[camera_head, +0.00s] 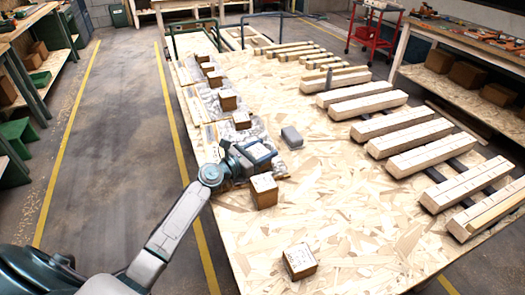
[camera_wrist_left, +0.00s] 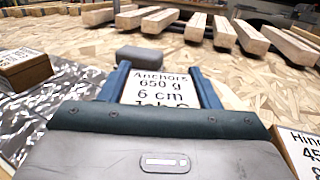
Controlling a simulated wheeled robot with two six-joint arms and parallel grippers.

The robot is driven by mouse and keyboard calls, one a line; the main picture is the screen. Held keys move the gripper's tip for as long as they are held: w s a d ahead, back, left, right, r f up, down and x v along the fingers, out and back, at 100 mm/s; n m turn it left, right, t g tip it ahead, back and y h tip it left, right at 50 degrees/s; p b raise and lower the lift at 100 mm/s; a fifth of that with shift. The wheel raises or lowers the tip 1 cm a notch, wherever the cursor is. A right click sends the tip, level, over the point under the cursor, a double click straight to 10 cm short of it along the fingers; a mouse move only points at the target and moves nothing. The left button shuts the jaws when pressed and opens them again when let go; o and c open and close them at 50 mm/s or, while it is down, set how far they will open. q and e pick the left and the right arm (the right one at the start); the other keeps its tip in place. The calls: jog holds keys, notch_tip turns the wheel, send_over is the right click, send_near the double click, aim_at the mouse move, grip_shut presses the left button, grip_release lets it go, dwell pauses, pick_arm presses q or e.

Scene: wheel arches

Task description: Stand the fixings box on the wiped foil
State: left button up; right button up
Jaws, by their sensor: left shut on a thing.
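My left gripper (camera_head: 262,153) is shut on a box with a white label on top (camera_wrist_left: 158,88), which reads "Anchors 650 g 6 cm" in the left wrist view. The blue fingers stand at both sides of the box. In the head view this box is partly hidden by the gripper, beside the near end of the crumpled silver foil (camera_head: 225,132). The foil also shows at the left of the left wrist view (camera_wrist_left: 62,112). I cannot tell whether the held box touches anything below. My right gripper is not in view.
A brown box (camera_head: 242,121) sits on the foil, with several more behind it. A labelled box (camera_head: 264,194) stands close to my gripper; another (camera_head: 299,264) is nearer the front. A grey block (camera_head: 292,138) lies beyond. Timber beams (camera_head: 410,138) lie right. The board's front is mostly clear.

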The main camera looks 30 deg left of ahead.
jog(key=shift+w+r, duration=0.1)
pick_arm(q)
jog(key=o, duration=1.5)
jog(key=v, duration=0.3)
jog(key=shift+f, duration=0.15)
jog(key=b+v, duration=0.2)
jog(key=v, duration=0.6)
jog(key=shift+s, duration=0.1)
jog(key=shift+s+a+b, duration=0.2)
jog(key=shift+s+b, duration=0.1)
jog(key=shift+s, duration=0.05)
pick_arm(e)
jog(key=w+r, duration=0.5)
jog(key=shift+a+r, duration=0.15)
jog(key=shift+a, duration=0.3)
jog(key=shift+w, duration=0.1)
